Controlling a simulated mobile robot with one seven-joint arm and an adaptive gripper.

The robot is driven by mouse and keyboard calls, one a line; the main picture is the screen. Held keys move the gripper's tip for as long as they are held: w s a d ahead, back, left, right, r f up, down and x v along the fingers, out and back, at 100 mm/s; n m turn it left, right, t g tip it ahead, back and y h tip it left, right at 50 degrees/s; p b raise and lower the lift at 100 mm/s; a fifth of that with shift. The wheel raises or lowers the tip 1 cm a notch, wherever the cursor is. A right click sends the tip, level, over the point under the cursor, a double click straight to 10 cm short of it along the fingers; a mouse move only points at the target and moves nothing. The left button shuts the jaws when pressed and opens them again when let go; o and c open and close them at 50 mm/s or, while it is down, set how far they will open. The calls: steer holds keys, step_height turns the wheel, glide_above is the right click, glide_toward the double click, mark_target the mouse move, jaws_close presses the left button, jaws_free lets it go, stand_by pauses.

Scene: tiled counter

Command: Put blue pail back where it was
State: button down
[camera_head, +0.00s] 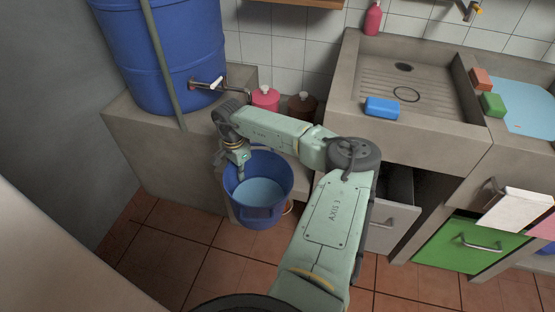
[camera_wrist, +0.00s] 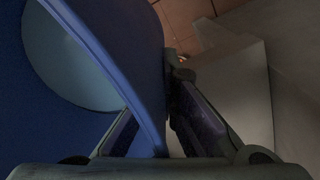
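The blue pail (camera_head: 258,213) is in the middle of the head view, roughly upright, in front of the low ledge below the counter. Its inside shows a lighter blue bottom or liquid. My gripper (camera_head: 238,168) is at the pail's upper left rim, pointing down. In the wrist view the pail (camera_wrist: 150,60) fills the left side, and its wall runs between the two fingers of my gripper (camera_wrist: 155,120). The fingers appear closed on this wall. The pail's underside is hidden, so I cannot tell whether it touches anything.
A big blue barrel (camera_head: 165,50) with a tap (camera_head: 207,84) stands on a ledge at left. A pink container (camera_head: 266,98) and a brown one (camera_head: 302,107) stand behind my arm. A sink (camera_head: 400,80), blue sponge (camera_head: 382,107) and green drawer (camera_head: 465,248) are at right. Floor at left is clear.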

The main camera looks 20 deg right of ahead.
steer(key=w+d+r+m, duration=0.1)
steer(key=r+m, duration=0.1)
steer(key=w+d+r+m, duration=0.1)
steer(key=r+m, duration=0.1)
steer(key=m, duration=0.1)
steer(key=w+d+r+m, duration=0.1)
steer(key=d+r+m, duration=0.1)
steer(key=r, duration=0.1)
steer(key=shift+w, duration=0.35)
steer(key=w+d+r+m+t+b, duration=0.1)
steer(key=d+r+m, duration=0.4)
steer(key=r+m, duration=0.8)
steer(key=w+d+r+m+b, duration=0.1)
steer(key=d+r+m, duration=0.4)
steer(key=r+m, duration=0.8)
step_height(320, 180, down, 34)
steer(key=s+d+m, duration=0.1)
steer(key=m, duration=0.9)
steer(key=shift+s+d+m+t, duration=0.15)
steer(key=shift+s+m+t, duration=0.15)
steer(key=shift+s+m, duration=0.1)
